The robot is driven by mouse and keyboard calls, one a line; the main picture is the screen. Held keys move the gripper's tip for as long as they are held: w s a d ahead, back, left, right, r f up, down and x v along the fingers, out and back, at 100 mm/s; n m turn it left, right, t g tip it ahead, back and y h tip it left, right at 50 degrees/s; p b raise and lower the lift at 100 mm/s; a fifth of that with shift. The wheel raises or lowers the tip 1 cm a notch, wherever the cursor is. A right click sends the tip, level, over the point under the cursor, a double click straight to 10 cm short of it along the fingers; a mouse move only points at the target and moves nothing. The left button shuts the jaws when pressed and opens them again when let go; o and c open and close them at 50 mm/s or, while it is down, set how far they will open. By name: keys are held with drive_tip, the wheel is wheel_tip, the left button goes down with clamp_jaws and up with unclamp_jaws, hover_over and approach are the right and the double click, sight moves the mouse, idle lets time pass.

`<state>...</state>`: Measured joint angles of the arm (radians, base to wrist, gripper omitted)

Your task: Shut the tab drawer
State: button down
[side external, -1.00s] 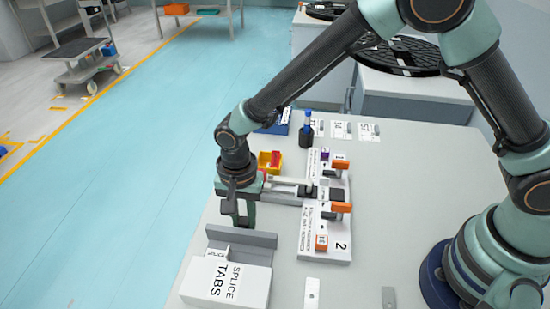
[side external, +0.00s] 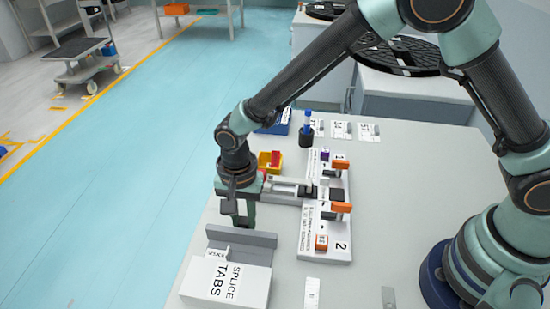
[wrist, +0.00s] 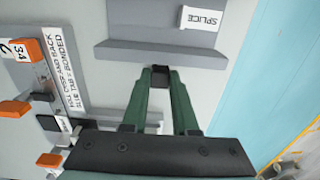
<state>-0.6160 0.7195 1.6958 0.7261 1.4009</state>
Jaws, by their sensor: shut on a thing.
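The white splice-tabs box (side external: 230,284) stands at the front left of the bench, with large lettering on top. The tab drawer's grey upright front (side external: 250,238) is at its far side, and the drawer also shows in the wrist view (wrist: 150,54). A small white "SPLICE" label (wrist: 203,17) lies behind that front. My gripper (side external: 240,222) points down just beyond the front. In the wrist view its green fingers (wrist: 160,80) are closed on a small dark handle (wrist: 160,72) at the front's edge.
A white station board (side external: 327,225) with orange clamps lies right of my gripper. A yellow bin (side external: 268,164) with red pieces and a black holder with a blue-topped item (side external: 307,130) stand behind. The bench drops to the blue floor on the left.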

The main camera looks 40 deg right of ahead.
sight(238, 256)
idle(0.5)
drive_tip(key=s+a, duration=0.4)
drive_tip(key=shift+s+a, duration=0.25)
drive_tip(key=shift+a, duration=0.05)
drive_tip(key=c, duration=0.7)
unclamp_jaws()
drive_tip(key=shift+r, duration=0.1)
drive_tip(key=shift+r, duration=0.3)
wheel_tip(238, 256, up, 11)
drive_tip(key=shift+r, duration=0.2)
